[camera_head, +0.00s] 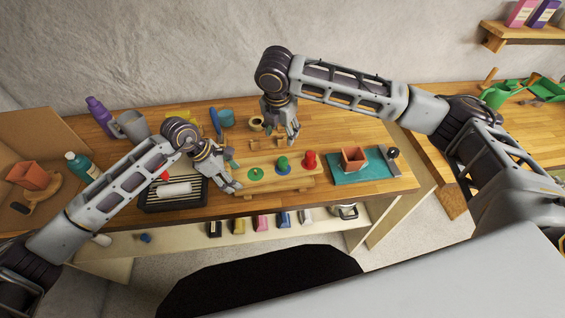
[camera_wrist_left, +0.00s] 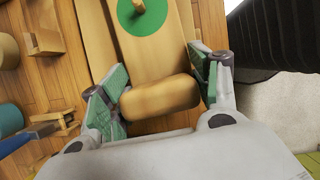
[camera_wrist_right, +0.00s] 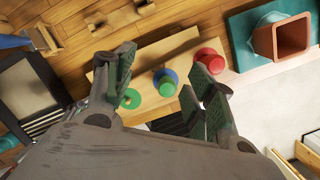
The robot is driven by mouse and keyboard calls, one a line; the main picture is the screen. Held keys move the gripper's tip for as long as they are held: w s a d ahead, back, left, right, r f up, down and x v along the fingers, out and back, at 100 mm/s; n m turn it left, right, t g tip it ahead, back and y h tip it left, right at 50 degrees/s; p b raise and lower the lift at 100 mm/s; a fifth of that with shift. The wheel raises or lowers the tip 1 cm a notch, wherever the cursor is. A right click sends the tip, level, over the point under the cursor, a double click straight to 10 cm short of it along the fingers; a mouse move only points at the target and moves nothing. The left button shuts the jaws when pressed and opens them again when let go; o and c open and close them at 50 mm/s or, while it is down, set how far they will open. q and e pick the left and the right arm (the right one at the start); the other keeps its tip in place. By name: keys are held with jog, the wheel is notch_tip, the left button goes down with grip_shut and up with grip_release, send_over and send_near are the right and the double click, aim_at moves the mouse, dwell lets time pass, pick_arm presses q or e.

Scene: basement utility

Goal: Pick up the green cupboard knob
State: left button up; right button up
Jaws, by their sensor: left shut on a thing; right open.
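A green cupboard knob (camera_head: 282,162) sits upright on a blue disc on the wooden stand (camera_head: 300,184); it also shows in the right wrist view (camera_wrist_right: 167,89). Left of it on the stand is a flat green disc (camera_head: 256,174) with a peg; right of it is a red knob (camera_head: 309,159). My left gripper (camera_head: 234,182) is shut on the stand's rounded left end, which shows between its fingers in the left wrist view (camera_wrist_left: 160,97). My right gripper (camera_head: 284,138) is open and empty, above and behind the stand.
A terracotta pot (camera_head: 354,159) stands on a teal mat (camera_head: 371,175) to the right. A black rack (camera_head: 160,200) with a white roll lies left. Small wooden pieces, a teal cup (camera_head: 226,117) and a tape roll (camera_head: 256,123) are behind. A shelf below holds several small items.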

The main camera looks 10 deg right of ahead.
jog(key=shift+w+f+m+t+h, duration=0.7)
jog(key=shift+w+f+t+h, duration=1.6)
jog(key=shift+w+t, duration=1.6)
jog(key=s+a+t+h, duration=0.1)
jog(key=s+a+t, duration=0.1)
jog(key=s, duration=0.1)
jog(key=s+a+n+t+h, duration=0.1)
jog(key=s+a+t, duration=0.1)
jog(key=s+a, duration=0.1)
jog(key=s+a+t+h, duration=0.1)
jog(key=s+a+t, duration=0.1)
jog(key=s, duration=0.3)
jog(key=shift+s+a+f+n, duration=0.25)
jog(key=shift+a+f+n, duration=0.05)
jog(key=shift+f+n, duration=0.1)
jog(key=shift+h, duration=0.3)
jog(key=v, duration=0.4)
jog(key=shift+s+f, duration=0.3)
jog(key=shift+s+d+f+m+g+h, duration=0.1)
jog(key=shift+s+f+g+h, duration=0.4)
jog(key=shift+s, duration=0.3)
jog(key=shift+s+d+f+m+g+h, duration=0.1)
jog(key=shift+s+f+g+h, duration=0.35)
jog(key=shift+s+h, duration=0.3)
jog(key=shift+s+d+f+m+g+h, duration=0.1)
jog(key=shift+s+f+g+h, duration=0.4)
jog(key=shift+s, duration=0.4)
